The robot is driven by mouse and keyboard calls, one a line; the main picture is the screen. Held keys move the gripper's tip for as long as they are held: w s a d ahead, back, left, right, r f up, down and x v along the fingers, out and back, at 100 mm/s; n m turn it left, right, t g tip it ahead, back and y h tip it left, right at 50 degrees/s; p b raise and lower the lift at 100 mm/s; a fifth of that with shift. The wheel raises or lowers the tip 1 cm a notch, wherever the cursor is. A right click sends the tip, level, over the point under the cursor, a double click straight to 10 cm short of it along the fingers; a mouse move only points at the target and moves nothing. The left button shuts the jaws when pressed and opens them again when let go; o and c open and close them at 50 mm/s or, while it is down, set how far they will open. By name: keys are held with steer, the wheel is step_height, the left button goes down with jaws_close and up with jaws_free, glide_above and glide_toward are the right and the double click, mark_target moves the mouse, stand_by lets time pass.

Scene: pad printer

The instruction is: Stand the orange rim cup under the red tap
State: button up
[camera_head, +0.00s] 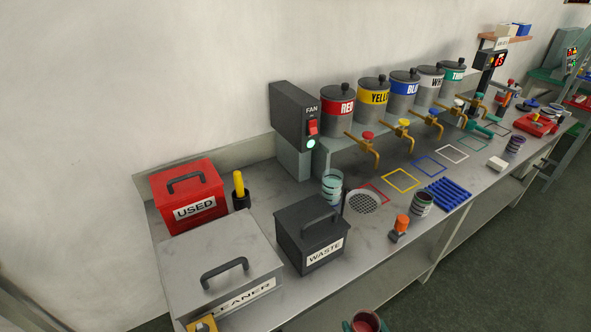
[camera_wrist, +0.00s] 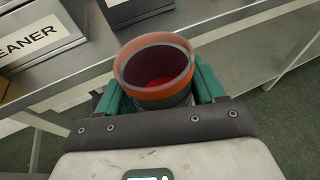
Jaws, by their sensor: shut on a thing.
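The orange rim cup (camera_wrist: 155,98) is held upright or nearly so between the teal fingers of my gripper (camera_wrist: 160,88) in the wrist view. Its inside looks dark red, brighter at the bottom. In the head view my gripper (camera_head: 362,324) and the cup (camera_head: 367,318) show only in part at the bottom edge, in front of the bench. The red tap (camera_head: 368,138) sticks out below the RED tank (camera_head: 339,110) at the back of the bench, well apart from the cup. A red square outline (camera_head: 386,201) is marked on the bench below it.
A round grate (camera_head: 362,202), a clear cup (camera_head: 332,187), an orange-topped item (camera_head: 401,226), a striped cup (camera_head: 422,204) and a blue ribbed rack (camera_head: 447,193) stand near the red square. The WASTE bin (camera_head: 310,240) and CLEANER box (camera_head: 215,262) stand left.

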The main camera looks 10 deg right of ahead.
steer(key=shift+w+a+r+h, duration=0.2)
steer(key=shift+w+a, duration=0.15)
steer(key=shift+a, duration=0.25)
steer(key=shift+w+a+r+h, duration=0.1)
steer(key=shift+w+a+r, duration=0.1)
steer(key=shift+w+a, duration=0.3)
steer(key=shift+s+a, duration=0.1)
steer(key=shift+s, duration=0.05)
